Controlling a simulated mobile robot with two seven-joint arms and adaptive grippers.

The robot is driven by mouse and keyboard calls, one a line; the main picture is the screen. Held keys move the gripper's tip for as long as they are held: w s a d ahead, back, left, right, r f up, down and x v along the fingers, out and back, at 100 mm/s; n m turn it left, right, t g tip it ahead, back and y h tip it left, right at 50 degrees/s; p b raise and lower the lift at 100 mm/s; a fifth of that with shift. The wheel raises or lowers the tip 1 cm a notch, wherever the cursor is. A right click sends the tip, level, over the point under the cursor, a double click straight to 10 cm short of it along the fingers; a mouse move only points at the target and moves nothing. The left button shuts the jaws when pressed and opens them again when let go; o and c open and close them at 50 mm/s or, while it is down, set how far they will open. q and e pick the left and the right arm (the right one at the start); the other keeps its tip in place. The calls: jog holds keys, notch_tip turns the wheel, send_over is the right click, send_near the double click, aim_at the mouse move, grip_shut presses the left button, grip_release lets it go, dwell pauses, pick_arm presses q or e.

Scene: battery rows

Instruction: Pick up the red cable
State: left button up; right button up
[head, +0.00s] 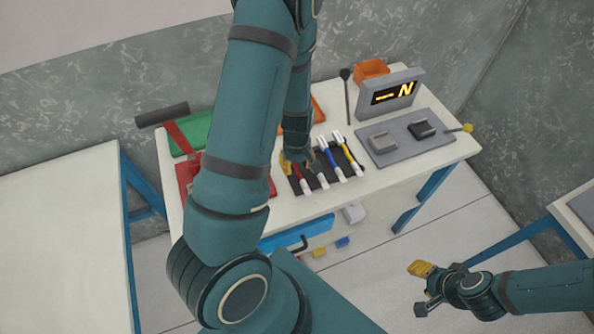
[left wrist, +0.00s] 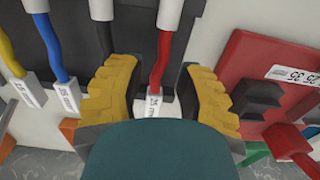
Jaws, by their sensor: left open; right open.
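The red cable (left wrist: 161,62) lies on a dark mat at the front of the workbench, with a white labelled end (left wrist: 154,103). In the left wrist view, my left gripper (left wrist: 158,92) is open, its yellow-padded fingers on either side of the red cable near that end. A gap shows on both sides, and the palm hides what lies below. In the head view, my left gripper (head: 297,166) is over the mat and my arm partly covers it. The red cable (head: 303,178) shows there beside it. My right gripper (head: 420,288) is open and empty, away from the bench.
A black cable (left wrist: 103,50), a blue cable (left wrist: 52,45) and a yellow cable (left wrist: 10,55) lie alongside. A grey plate (head: 408,140), display (head: 397,88) and orange bin (head: 370,70) are farther right.

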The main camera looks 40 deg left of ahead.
aim_at(297, 169)
pick_arm(q)
jog(key=shift+f, duration=0.85)
jog(key=shift+o, duration=0.3)
grip_shut()
notch_tip(297, 169, up, 10)
jog(key=p, duration=0.3)
jog(key=w+d+m, duration=0.1)
jog(key=d, duration=0.1)
jog(key=w+d+m+b, duration=0.1)
jog(key=d+m, duration=0.1)
jog(key=w+d+f+m+b, duration=0.1)
jog(key=d+m, duration=0.1)
jog(key=w+d+m+b, duration=0.1)
jog(key=w+d+m, duration=0.1)
jog(key=d+m, duration=0.5)
jog(key=shift+d+m+b, duration=0.3)
jog(key=shift+d+b, duration=0.1)
jog(key=shift+d, duration=0.65)
